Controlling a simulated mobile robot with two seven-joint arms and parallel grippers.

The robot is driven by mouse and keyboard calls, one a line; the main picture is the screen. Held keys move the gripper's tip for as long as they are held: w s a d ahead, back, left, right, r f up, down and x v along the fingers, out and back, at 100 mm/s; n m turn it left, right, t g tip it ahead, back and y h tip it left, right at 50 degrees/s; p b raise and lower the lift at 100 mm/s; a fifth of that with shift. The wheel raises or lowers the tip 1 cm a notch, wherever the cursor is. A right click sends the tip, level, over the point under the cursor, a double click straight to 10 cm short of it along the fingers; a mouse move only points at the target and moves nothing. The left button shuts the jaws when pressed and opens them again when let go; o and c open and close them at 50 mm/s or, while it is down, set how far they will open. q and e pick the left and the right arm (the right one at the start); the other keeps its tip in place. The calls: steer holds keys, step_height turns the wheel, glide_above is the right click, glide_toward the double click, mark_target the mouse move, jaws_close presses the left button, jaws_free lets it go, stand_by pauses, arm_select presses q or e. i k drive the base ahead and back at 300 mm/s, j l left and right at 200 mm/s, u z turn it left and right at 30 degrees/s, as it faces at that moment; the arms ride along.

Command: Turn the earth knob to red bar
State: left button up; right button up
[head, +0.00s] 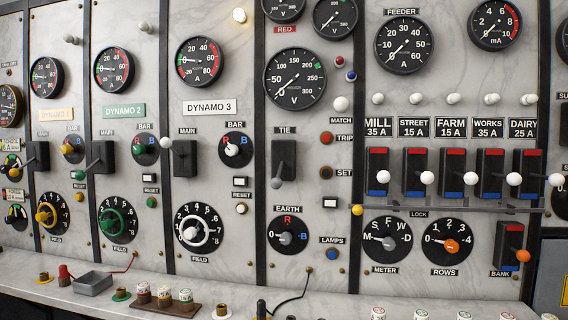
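The earth knob (286,239) is a small grey knob on a round black dial below the EARTH label, in the lower middle of the panel in the head view. Its dial carries a white 0 at the left, a red R at the top and a blue B at the right. The knob's pointer is too small to read with certainty; it seems to lie toward the 0 side. Nothing covers the dial. Neither of my grippers is in view.
The TIE lever (280,165) sticks out above the dial. The LAMPS button (331,254) is to its right and the DYNAMO 3 field knob (199,233) to its left. A black cable (299,292) hangs below, over the ledge (240,291) holding small parts.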

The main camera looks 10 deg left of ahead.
mark_target(286, 237)
steer(key=i+l, duration=0.2)
steer(key=l, duration=0.15)
steer(key=i+l+u, duration=0.1)
steer(key=l, duration=0.25)
steer(key=i+l, duration=0.3)
